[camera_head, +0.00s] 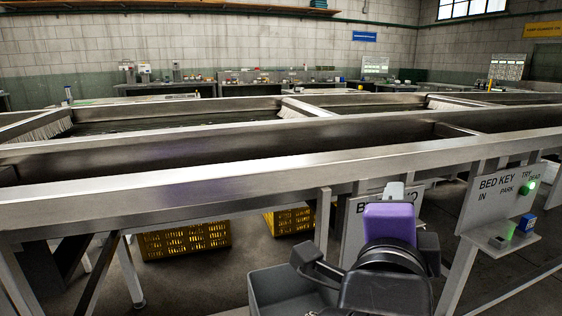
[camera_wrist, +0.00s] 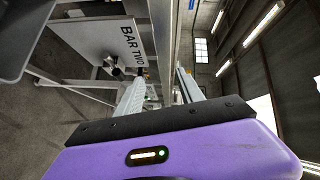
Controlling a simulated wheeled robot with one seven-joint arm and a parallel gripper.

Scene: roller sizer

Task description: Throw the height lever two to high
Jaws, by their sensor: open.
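A pale plate lettered BAR TWO (camera_wrist: 105,42) shows in the wrist view at upper left. A small dark knob or lever end (camera_wrist: 114,68) sticks out by it; I cannot tell its high or low position. In the camera_head view the same plate (camera_head: 355,232) is mostly hidden behind my purple wrist, and the lever is not visible there. My gripper (camera_wrist: 160,90) is open, with two grey ribbed fingers apart and nothing seen between them. In the camera_head view its grey tip (camera_head: 393,190) shows above the purple part, before the plate. The knob appears beside the fingers, with no clear contact.
A long steel frame rail (camera_head: 200,190) runs across just beyond my gripper. A BED KEY panel (camera_head: 500,195) with a green light and small shelf stands to the right. Yellow crates (camera_head: 185,240) sit under the frame. A grey bin (camera_head: 285,290) is at lower middle.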

